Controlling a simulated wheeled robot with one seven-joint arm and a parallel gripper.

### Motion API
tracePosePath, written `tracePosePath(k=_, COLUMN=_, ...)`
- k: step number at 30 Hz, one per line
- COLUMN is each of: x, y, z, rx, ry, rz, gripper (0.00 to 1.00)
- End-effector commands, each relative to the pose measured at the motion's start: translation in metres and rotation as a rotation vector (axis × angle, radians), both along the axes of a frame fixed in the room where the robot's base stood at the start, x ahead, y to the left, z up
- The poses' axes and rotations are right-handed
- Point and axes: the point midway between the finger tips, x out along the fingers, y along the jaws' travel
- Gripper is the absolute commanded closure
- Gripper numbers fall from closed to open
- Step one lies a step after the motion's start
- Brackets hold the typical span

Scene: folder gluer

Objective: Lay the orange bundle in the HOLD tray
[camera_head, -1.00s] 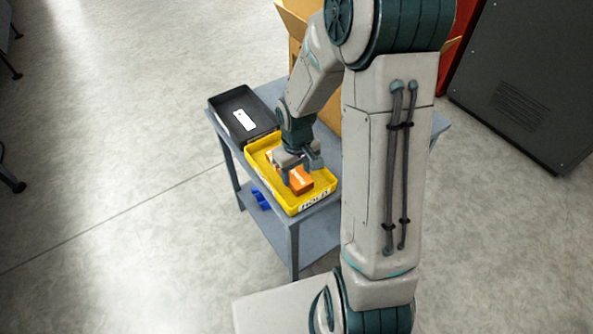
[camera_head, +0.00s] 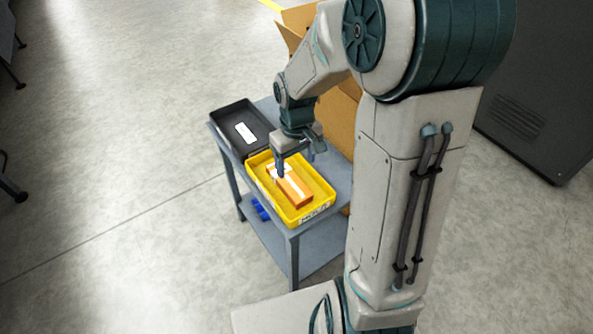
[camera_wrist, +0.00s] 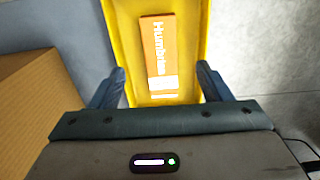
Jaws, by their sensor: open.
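The orange bundle (camera_head: 293,190) lies flat in the yellow HOLD tray (camera_head: 322,190), with a white band around one end. In the wrist view the orange bundle (camera_wrist: 158,50) shows its printed face up, and the yellow tray (camera_wrist: 117,12) runs around it. My gripper (camera_head: 294,168) is above the tray's far part, near the white-banded end of the bundle. In the wrist view my gripper's fingers (camera_wrist: 168,82) are wide apart, with a gap on both sides of the bundle. Nothing is held.
The tray stands on a grey cart (camera_head: 344,178) beside a black tray (camera_head: 240,110) with a white label. A cardboard box (camera_head: 340,115) stands close behind my gripper. Blue items (camera_head: 260,208) lie on the lower shelf. Open floor is at left.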

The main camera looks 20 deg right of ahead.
Motion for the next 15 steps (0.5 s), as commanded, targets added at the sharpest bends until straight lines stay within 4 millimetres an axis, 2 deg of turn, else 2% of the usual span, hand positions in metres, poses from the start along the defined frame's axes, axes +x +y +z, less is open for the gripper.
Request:
tracePosePath(k=3, x=0.001, y=0.0, z=0.016, rx=0.0, ry=-0.002, rz=0.0, gripper=0.29)
tracePosePath(k=8, x=-0.004, y=0.0, z=0.028, rx=-0.005, ry=-0.008, rz=-0.009, gripper=0.29)
tracePosePath(k=11, x=-0.017, y=0.0, z=0.041, rx=-0.016, ry=-0.026, rz=-0.036, gripper=0.29)
tracePosePath(k=15, x=-0.048, y=0.0, z=0.067, rx=-0.029, ry=-0.07, rz=-0.107, gripper=0.29)
